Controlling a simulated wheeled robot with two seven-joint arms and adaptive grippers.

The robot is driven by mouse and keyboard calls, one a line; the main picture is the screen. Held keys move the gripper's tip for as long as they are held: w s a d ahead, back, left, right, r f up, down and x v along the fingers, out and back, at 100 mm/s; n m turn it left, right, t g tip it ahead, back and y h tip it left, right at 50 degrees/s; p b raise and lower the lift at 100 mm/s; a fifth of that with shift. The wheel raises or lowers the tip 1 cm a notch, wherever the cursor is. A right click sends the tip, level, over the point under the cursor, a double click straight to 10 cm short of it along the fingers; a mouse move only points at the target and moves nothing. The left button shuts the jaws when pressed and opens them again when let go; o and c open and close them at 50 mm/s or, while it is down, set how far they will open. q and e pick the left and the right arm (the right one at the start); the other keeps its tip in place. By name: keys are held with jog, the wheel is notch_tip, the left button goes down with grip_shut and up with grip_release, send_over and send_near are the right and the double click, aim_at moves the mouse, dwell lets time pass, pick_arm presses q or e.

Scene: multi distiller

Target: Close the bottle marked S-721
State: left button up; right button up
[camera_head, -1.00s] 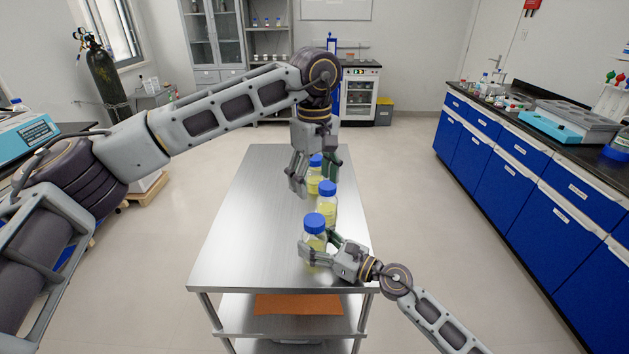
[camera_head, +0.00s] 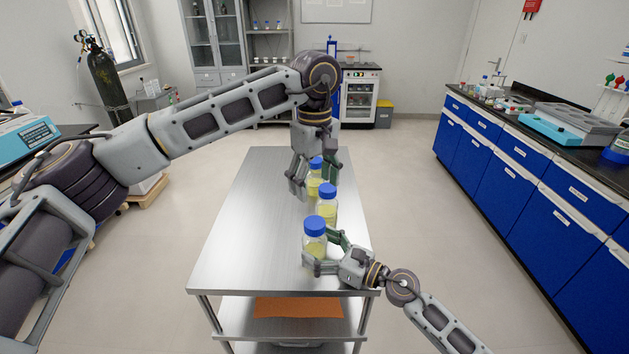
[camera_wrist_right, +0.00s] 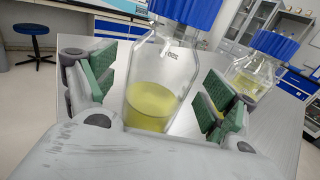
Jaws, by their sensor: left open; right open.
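Three clear bottles with blue caps and yellow liquid stand upright in a row on the steel table (camera_head: 235,245): the nearest bottle (camera_head: 315,241), the middle bottle (camera_head: 327,207) and the farthest bottle (camera_head: 314,184). All three have caps on; no S-721 marking is readable. My right gripper (camera_head: 326,250) is open around the nearest bottle. In the right wrist view this bottle (camera_wrist_right: 155,90) stands between the green-padded fingers, with gaps to both. The middle bottle (camera_wrist_right: 250,75) shows behind the right finger. My left gripper (camera_head: 314,178) is open, pointing down around the farthest bottle.
The left half of the tabletop is clear. An orange sheet (camera_head: 298,307) lies on the lower shelf. Blue cabinets (camera_head: 505,185) with lab equipment on top line the right side. A gas cylinder (camera_head: 107,75) stands at the back left.

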jog(key=shift+v, duration=5.25)
jog(key=shift+s+d, duration=0.1)
